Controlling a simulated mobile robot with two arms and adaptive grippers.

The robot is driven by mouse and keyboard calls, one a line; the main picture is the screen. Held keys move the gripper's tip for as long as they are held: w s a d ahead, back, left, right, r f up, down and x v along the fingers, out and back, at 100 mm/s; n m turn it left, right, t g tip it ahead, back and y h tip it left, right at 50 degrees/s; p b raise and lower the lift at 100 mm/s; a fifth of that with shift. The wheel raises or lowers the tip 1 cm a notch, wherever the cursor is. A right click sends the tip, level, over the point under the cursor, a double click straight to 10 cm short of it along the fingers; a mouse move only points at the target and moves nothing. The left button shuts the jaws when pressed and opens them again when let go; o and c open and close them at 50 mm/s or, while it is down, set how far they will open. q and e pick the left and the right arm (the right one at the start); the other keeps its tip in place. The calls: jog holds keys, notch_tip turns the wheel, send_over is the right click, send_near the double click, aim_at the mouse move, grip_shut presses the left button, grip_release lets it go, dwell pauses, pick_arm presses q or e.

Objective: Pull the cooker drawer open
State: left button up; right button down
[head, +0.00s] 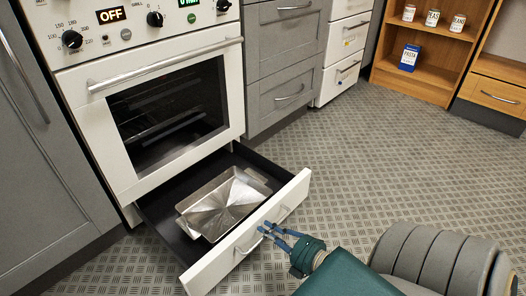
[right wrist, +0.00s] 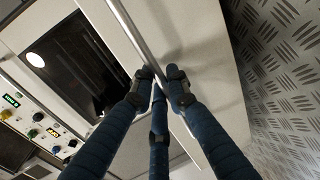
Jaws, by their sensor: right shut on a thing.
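The cooker (head: 170,110) is white, with a dark oven window and a control panel. Its bottom drawer (head: 222,262) stands pulled out over the floor, with a metal baking tin (head: 222,205) inside. The drawer front carries a bar handle (head: 277,222), which also shows in the right wrist view (right wrist: 132,32). My right gripper (head: 268,232) comes in from the lower right and is at the handle. In the right wrist view its blue fingers (right wrist: 160,85) are closed around the bar. My left gripper is not in view.
Grey cabinets (head: 280,65) and white drawers (head: 345,50) stand right of the cooker. A wooden shelf (head: 425,75) with several canisters and a blue pasta box (head: 409,57) is at the back right. The patterned floor (head: 390,160) is clear in the middle.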

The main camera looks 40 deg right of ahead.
jog(key=shift+s+a+f, duration=0.1)
jog(key=shift+s+f, duration=0.05)
jog(key=c, duration=1.8)
grip_release()
jog(key=shift+o, duration=0.2)
jog(key=v, duration=1.2)
